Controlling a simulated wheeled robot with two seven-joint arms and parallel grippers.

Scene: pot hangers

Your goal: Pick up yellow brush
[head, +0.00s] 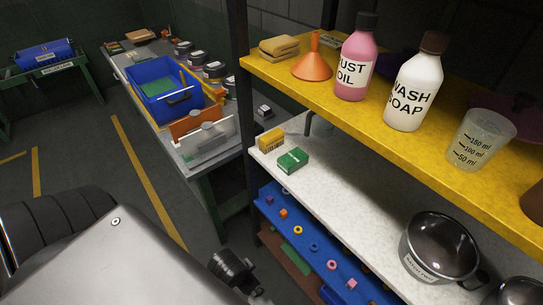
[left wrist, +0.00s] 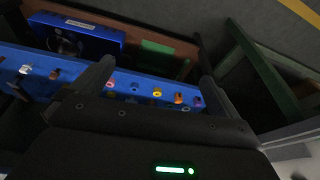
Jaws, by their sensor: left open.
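A small yellow block (head: 271,140) with dark markings sits on the white shelf at its far left end. The yellow block is not visible in the left wrist view. My left arm fills the lower left of the head view. My right gripper is not in view.
The yellow top shelf (head: 395,128) overhangs the white shelf (head: 340,195), with bottles, an orange funnel (head: 313,66) and a beaker above. A metal pot (head: 440,247) stands at the white shelf's right. The middle of the white shelf is clear. A dark post stands at the left.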

